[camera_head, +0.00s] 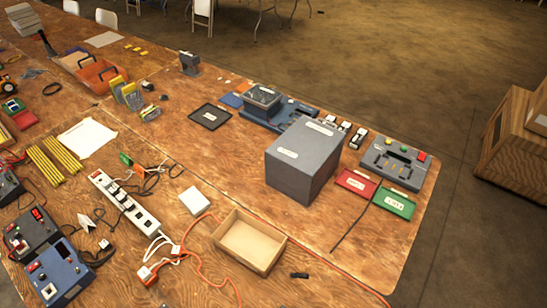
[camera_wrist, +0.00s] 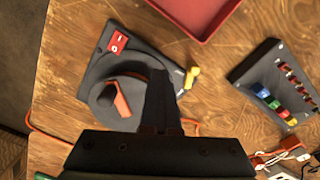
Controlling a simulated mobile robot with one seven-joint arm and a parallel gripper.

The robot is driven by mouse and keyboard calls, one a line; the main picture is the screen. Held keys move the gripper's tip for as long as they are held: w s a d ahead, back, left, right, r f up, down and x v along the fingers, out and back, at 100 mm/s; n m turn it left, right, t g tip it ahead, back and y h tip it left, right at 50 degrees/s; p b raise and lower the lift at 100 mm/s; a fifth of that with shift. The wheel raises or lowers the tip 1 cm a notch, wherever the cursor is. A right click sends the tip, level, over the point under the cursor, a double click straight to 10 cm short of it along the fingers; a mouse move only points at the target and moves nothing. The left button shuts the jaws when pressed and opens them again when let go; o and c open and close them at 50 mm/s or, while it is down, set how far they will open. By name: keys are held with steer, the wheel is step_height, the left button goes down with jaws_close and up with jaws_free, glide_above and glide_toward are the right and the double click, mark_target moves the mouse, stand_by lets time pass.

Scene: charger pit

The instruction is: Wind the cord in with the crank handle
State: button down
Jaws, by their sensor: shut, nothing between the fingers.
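In the wrist view a dark grey device (camera_wrist: 115,85) with a round drum on top lies on the wooden table. An orange-red bar (camera_wrist: 122,101) stands on the drum; I cannot tell surely whether it is the crank handle. A red switch block (camera_wrist: 118,41) and a yellow piece (camera_wrist: 192,76) are on the device. An orange cord (camera_wrist: 45,136) runs along the table beside it. My gripper (camera_wrist: 158,72) is shut and empty, its fingers over the device's right part, hiding some of it. Contact cannot be told. The head view does not show my gripper; an orange cord (camera_head: 215,216) lies there.
A red tray (camera_wrist: 200,22) and a dark box with coloured pieces (camera_wrist: 277,88) flank the device. In the head view a large grey box (camera_head: 303,160), an open cardboard box (camera_head: 250,241) and a white power strip (camera_head: 125,200) crowd the table.

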steer(key=shift+a, duration=0.4)
steer(key=shift+a, duration=0.1)
steer(key=shift+w+a, duration=0.15)
steer(key=shift+a, duration=1.05)
steer(key=shift+w+a, duration=0.1)
steer(key=shift+a, duration=1.25)
jaws_free()
step_height(320, 180, up, 8)
steer(key=p, duration=0.7)
steer(key=shift+p, duration=0.3)
